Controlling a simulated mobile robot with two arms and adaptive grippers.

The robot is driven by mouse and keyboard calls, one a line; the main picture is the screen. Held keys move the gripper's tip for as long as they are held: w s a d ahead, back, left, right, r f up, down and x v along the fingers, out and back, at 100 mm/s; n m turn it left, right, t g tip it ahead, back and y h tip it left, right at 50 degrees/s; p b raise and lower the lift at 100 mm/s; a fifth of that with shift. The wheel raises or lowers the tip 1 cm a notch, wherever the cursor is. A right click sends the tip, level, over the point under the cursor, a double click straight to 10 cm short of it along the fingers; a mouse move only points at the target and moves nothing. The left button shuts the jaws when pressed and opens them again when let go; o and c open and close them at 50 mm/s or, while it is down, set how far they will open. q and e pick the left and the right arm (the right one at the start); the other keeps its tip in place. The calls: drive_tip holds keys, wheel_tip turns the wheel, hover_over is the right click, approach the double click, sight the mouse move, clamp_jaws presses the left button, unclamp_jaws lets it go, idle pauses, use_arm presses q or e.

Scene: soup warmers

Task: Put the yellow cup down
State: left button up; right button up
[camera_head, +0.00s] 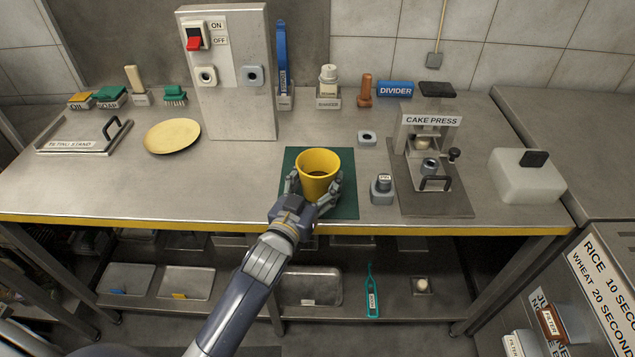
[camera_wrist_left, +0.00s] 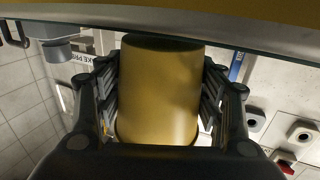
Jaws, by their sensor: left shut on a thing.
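The yellow cup (camera_head: 318,165) is upright over the dark green mat (camera_head: 343,207) on the steel counter. My left gripper (camera_head: 315,190) is shut on the cup, with a finger on each side of it. In the left wrist view the cup (camera_wrist_left: 160,92) fills the space between the two fingers of the gripper (camera_wrist_left: 160,100). I cannot tell whether the cup's base touches the mat. The cup holds something brownish or is shadowed inside. My right gripper is not in view.
A small grey pin block (camera_head: 382,190) and the cake press (camera_head: 432,150) stand right of the mat. A switch panel (camera_head: 230,75) stands behind, with a yellow plate (camera_head: 172,136) to its left.

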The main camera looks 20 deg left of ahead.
use_arm(q)
drive_tip(key=shift+f, duration=0.5)
drive_tip(key=shift+f, duration=0.1)
drive_tip(key=o, duration=1.1)
drive_tip(key=shift+o, duration=0.2)
